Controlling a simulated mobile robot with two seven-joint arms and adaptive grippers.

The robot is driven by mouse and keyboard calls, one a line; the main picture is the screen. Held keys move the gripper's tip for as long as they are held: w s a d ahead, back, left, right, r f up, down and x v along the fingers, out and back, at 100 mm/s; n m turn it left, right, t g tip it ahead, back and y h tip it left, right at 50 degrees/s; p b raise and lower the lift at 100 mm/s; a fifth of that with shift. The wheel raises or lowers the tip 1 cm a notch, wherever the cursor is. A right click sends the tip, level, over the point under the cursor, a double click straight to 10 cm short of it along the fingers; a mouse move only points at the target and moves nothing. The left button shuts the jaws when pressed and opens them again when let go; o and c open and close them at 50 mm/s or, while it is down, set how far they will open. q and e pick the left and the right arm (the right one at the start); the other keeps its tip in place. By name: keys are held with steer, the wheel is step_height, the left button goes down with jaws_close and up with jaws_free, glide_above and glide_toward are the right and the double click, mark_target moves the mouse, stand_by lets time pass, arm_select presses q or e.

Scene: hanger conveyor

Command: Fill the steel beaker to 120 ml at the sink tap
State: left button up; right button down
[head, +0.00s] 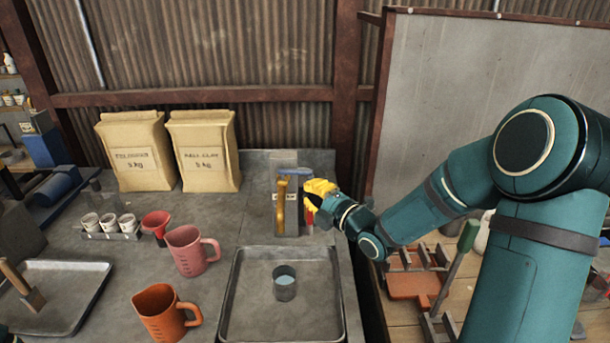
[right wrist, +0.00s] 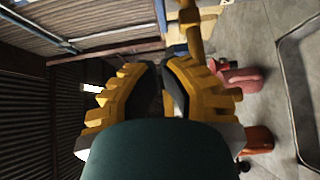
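The steel beaker (head: 285,287) stands upright in the sink basin (head: 240,322), with pale blue water inside. I cannot read its level. Behind it is the tap, with a curved brass spout (head: 281,205) and a blue lever (head: 296,172) on a grey panel. The spout also shows in the right wrist view (right wrist: 190,38). No falling stream is discernible. My right gripper (head: 309,193), with yellow fingers, is beside the lever's right end; contact is unclear. Its fingertips look drawn together in the right wrist view (right wrist: 163,68), with nothing visibly held.
A pink jug (head: 184,252), an orange jug (head: 160,317) and a red funnel (head: 157,225) stand left of the basin. Small cups (head: 108,222) sit in a rack. Two paper sacks (head: 204,152) stand behind. A metal tray (head: 72,287) lies at left.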

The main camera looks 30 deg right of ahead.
mark_target(301, 172)
steer(key=w+d, duration=0.1)
steer(key=w, duration=0.5)
steer(key=shift+w+p, duration=0.25)
steer(key=shift+p, duration=0.2)
steer(key=shift+d, duration=0.15)
steer(key=w+b, duration=0.1)
steer(key=b, duration=0.1)
steer(key=shift+d+f+b, duration=0.1)
steer(key=shift+d+b, duration=0.2)
steer(key=shift+d, duration=0.1)
steer(key=shift+d+r, duration=0.1)
steer(key=shift+r, duration=0.1)
